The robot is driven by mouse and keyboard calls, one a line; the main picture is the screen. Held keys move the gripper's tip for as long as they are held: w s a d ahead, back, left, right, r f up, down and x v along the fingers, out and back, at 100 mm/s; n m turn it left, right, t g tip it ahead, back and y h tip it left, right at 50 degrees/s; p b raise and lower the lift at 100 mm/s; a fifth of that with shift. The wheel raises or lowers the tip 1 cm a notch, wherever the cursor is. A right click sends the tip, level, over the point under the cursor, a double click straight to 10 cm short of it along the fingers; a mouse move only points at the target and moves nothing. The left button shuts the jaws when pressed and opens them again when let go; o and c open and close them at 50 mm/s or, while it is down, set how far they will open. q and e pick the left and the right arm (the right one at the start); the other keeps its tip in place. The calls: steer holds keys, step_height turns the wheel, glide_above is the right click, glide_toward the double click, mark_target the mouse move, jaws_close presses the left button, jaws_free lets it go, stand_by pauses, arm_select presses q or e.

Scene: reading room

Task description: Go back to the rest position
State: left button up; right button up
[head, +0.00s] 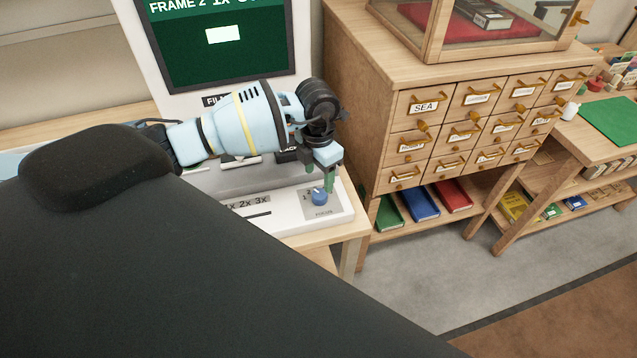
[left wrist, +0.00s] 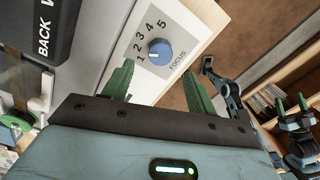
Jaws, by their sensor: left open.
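My left gripper (head: 331,178) is over the front right corner of the white film reader (head: 290,219) in the head view. Its green fingers are apart and empty, close to the blue focus knob (head: 319,196). In the left wrist view the focus knob (left wrist: 160,52) shows beyond and between the open fingertips of my left gripper (left wrist: 158,80). The knob's white mark points toward the low numbers of the printed 1 to 5 scale. In the left wrist view, my right gripper (left wrist: 292,112) appears at the right edge, and its jaw state is unclear.
The reader's screen (head: 222,40) stands behind my left arm. A table with a green mat (head: 612,118) is farther right. Grey floor (head: 420,270) lies open in front.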

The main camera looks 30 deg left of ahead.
arm_select(q)
steer(key=shift+r, duration=0.7)
